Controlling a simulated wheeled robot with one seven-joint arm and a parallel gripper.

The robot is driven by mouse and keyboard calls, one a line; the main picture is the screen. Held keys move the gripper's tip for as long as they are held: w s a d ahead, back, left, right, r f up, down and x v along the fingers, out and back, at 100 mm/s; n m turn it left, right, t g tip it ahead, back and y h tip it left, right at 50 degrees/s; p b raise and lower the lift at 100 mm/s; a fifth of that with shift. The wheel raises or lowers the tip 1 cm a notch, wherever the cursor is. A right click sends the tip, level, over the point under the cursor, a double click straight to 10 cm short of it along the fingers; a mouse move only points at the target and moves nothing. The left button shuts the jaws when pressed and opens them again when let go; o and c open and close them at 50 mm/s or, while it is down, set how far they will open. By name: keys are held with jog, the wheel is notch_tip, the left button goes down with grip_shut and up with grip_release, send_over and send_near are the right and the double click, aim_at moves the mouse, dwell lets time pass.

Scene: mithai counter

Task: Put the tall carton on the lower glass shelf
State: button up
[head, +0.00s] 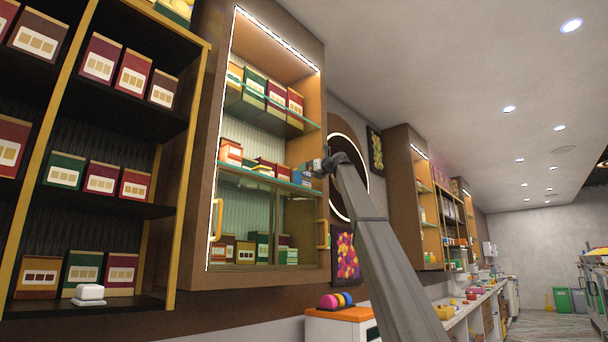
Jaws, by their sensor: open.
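The lit wall cabinet (258,30) has an upper glass shelf (240,106) and a lower glass shelf (232,172). My gripper (308,168) is open at the right end of the lower shelf, just above its level. An orange-and-white box (230,151) stands at the left of the lower shelf. My wrist hides part of the shelf's right end.
Low boxes (264,167) lie in the middle of the lower shelf. Green and maroon cartons (277,92) fill much of the upper shelf. Glass doors with gold handles (216,218) close the compartment below. The cabinet's right side wall (311,95) stands close to my arm.

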jog(key=v, duration=0.7)
jog(key=shift+s+d, duration=0.25)
jog(key=shift+d, duration=0.05)
